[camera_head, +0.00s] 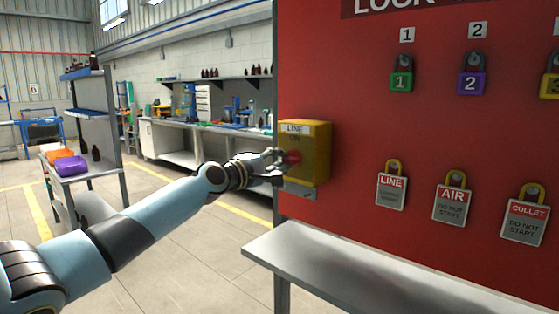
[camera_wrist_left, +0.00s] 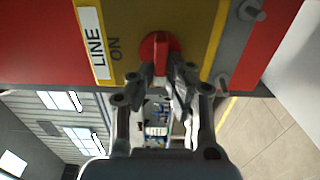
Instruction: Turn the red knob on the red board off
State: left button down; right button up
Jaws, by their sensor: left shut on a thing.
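The red knob (camera_head: 292,157) sits on the front of a yellow box (camera_head: 318,140) labelled LINE and ON, fixed at the left edge of the red board (camera_head: 350,125). My left gripper (camera_head: 280,157) reaches the box from the left and is shut on the knob. In the left wrist view the red knob (camera_wrist_left: 155,48) stands between the fingertips of my left gripper (camera_wrist_left: 162,75), on the yellow face beside the words LINE and ON. The fingers cover part of the knob. My right gripper is not in view.
Numbered padlocks (camera_head: 401,75) and hanging tags (camera_head: 391,188) are on the board to the right. A grey shelf (camera_head: 370,275) juts out below the box and board. A cart (camera_head: 80,170) with bins stands at the left. Open floor lies between.

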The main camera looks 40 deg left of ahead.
pick_arm(q)
jog(key=shift+f, duration=0.1)
dwell(0.3)
jog(key=c, duration=1.3)
grip_release()
jog(key=shift+c, duration=0.2)
jog(key=shift+s, duration=0.3)
jog(key=s, duration=0.7)
jog(key=shift+a, duration=0.3)
